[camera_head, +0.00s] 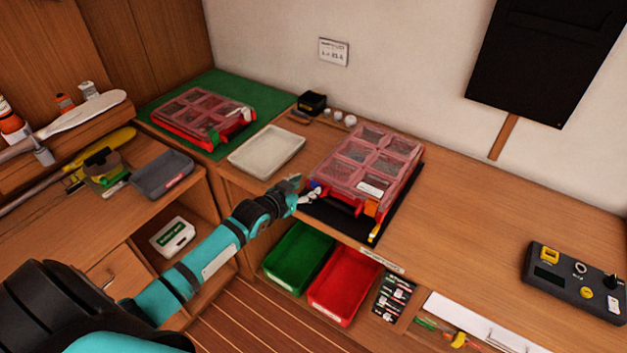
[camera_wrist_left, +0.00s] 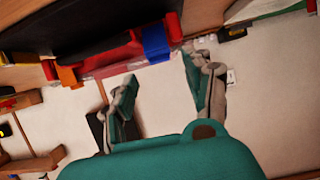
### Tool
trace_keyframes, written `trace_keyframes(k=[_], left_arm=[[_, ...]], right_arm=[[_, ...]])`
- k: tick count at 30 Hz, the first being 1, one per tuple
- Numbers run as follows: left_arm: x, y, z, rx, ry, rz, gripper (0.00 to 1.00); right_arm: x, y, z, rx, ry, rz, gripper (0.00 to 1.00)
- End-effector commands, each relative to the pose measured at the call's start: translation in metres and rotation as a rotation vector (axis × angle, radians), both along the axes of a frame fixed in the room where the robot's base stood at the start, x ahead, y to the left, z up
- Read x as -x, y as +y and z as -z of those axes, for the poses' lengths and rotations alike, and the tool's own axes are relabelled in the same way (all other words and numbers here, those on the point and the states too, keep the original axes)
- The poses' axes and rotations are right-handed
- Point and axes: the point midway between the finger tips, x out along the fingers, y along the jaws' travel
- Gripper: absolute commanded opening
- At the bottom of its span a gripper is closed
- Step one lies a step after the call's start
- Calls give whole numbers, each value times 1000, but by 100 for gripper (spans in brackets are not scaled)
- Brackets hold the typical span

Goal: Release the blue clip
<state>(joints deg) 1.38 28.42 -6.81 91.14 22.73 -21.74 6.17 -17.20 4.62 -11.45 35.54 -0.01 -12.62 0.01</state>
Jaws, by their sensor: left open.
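The blue clip (camera_head: 315,188) sits at the front left corner of a red organizer case (camera_head: 335,200) with a clear compartmented lid. In the left wrist view the blue clip (camera_wrist_left: 156,43) is on the red edge of the case, and an orange clip (camera_wrist_left: 67,75) is farther left. My left gripper (camera_head: 303,193) is at the case's front left corner, right by the blue clip. In the left wrist view its fingers (camera_wrist_left: 158,75) are apart, with the blue clip just beyond the gap. I cannot tell whether they touch it. My right gripper is not in view.
The case stands on a black mat (camera_head: 345,228). A white tray (camera_head: 266,150) lies to its left, and a similar red case (camera_head: 205,112) on a green mat. Green (camera_head: 298,258) and red (camera_head: 343,285) bins are below the counter edge.

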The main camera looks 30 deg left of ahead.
Motion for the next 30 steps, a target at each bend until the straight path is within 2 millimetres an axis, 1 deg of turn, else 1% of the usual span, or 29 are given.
trace_keyframes(k=[1,3,9,15,21,23,30], left_arm=[[-10,0,2,2,-1,-2,52],[-20,-1,7,0,0,-1,52],[-40,-3,16,1,0,0,52],[-46,-3,20,-1,0,-1,52],[-46,-3,20,-1,0,0,52],[-46,-3,20,-1,0,0,45],[-46,-3,20,0,0,0,14]], right_arm=[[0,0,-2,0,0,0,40],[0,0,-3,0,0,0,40],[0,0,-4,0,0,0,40],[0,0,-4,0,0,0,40],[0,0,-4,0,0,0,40],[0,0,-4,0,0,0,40],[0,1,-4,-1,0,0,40]])
